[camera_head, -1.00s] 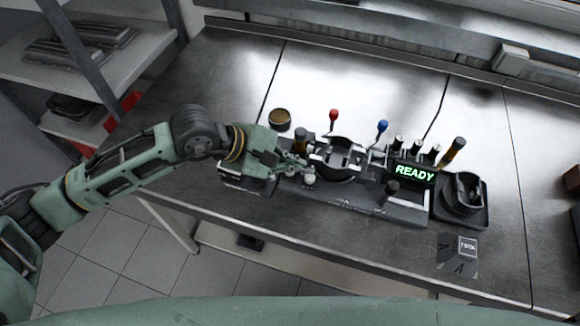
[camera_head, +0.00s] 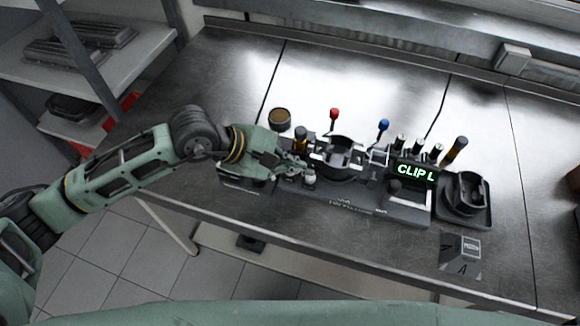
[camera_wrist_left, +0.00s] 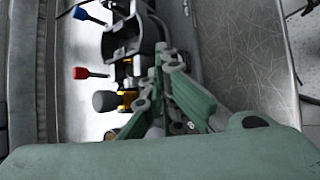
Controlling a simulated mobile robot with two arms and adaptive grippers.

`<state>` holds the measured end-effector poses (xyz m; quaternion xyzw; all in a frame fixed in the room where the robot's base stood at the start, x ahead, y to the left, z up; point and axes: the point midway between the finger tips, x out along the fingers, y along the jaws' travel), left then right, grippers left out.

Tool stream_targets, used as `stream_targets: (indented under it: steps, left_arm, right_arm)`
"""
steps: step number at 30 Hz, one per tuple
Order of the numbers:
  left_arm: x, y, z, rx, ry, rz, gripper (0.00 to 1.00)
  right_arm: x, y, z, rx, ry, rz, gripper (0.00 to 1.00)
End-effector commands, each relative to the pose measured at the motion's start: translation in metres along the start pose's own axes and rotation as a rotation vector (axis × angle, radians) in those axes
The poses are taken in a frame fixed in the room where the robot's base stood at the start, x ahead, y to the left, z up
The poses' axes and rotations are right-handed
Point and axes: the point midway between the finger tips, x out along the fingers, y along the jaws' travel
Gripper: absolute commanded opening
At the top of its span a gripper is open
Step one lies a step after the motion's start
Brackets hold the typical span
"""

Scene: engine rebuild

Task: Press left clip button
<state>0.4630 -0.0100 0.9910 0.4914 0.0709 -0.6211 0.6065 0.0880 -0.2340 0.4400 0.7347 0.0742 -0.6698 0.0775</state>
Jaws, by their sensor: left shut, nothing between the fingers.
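The clip fixture (camera_head: 362,204) is a long dark base on the metal bench. A round holder (camera_head: 340,157) stands in its middle. A small pale knob (camera_head: 309,180) on the left part of the base appears to be the left clip button. A dark knob (camera_head: 395,187) sits on the right part. The display (camera_head: 416,172) reads "CLIP L" in green. My left gripper (camera_head: 309,169) is shut and empty, with its tips right at the pale knob and partly over it; I cannot tell whether they touch. In the left wrist view, the closed fingers (camera_wrist_left: 164,62) reach beside the holder (camera_wrist_left: 128,38). My right gripper is not in view.
Red-topped (camera_head: 334,114) and blue-topped (camera_head: 383,125) levers stand behind the holder. A round tin (camera_head: 280,117) is behind. The bench front is mostly clear.

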Motion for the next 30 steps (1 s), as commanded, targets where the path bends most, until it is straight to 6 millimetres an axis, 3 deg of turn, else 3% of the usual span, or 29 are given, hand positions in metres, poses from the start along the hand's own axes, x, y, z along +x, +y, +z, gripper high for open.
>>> stream_targets:
  steps: [30]
  left_arm:
    - [-0.012,0.008,0.008,0.0,0.0,-0.001,0.0]
  right_arm:
    - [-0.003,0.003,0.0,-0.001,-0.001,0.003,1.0]
